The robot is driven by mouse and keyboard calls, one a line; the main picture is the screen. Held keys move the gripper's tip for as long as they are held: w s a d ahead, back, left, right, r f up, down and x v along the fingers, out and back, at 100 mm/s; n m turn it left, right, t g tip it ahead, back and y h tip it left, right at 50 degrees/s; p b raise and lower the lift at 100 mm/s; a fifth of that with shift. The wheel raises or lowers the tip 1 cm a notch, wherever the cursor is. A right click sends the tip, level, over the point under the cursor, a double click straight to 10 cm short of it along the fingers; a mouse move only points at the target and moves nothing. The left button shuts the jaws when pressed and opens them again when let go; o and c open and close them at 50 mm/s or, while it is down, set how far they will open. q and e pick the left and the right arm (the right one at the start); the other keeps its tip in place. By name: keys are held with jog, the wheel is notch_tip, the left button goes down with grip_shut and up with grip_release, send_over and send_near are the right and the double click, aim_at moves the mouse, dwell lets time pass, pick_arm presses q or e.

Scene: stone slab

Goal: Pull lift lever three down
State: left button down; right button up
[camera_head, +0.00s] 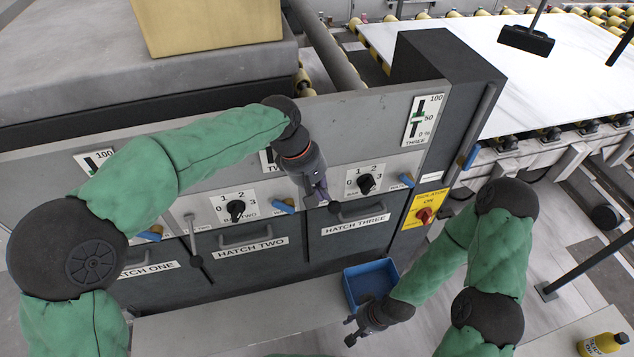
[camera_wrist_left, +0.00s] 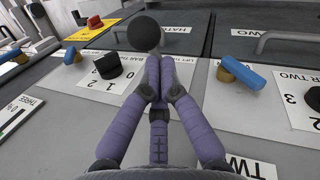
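Lift lever three shows as a black ball knob (camera_head: 334,207) on the panel's front, right of the left gripper's tips. The same knob shows large in the left wrist view (camera_wrist_left: 143,33), just beyond the fingertips. My left gripper (camera_head: 322,192) points down at the panel between the BAR TWO and BAR THREE dials. In the wrist view its purple fingers (camera_wrist_left: 159,78) are together. I cannot tell whether the rod is between them. My right gripper (camera_head: 350,331) is low in front of the panel, away from the lever; its opening is unclear.
Another lever (camera_head: 193,242) hangs down beside the BAR TWO dial (camera_head: 236,210). The BAR THREE dial (camera_head: 366,183), a blue-handled valve (camera_head: 407,180) and the red isolator knob (camera_head: 424,214) are to the right. The HATCH THREE handle (camera_head: 364,219) is below. A blue bin (camera_head: 371,284) stands below the hatch.

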pick_arm(q)
jog(key=shift+f, duration=0.1)
dwell(0.3)
jog(key=shift+s+d+f+t+b, duration=0.1)
jog(key=shift+s+f+t+b, duration=0.2)
jog(key=shift+b, duration=0.4)
jog(key=shift+s+f+b, duration=0.1)
jog(key=shift+s+b, duration=0.05)
jog(key=shift+b, duration=0.2)
jog(key=s+d+f+m+t+y+b, duration=0.1)
jog(key=f+t+b, duration=0.8)
jog(key=b, duration=2.2)
jog(key=shift+s+f+m+t+y+b, duration=0.3)
jog(key=shift+s+f+m+y+b, duration=0.15)
jog(key=shift+s+f+y, duration=0.5)
jog(key=shift+s+d+r, duration=0.1)
jog(key=shift+s+r, duration=0.05)
jog(key=shift+r, duration=0.15)
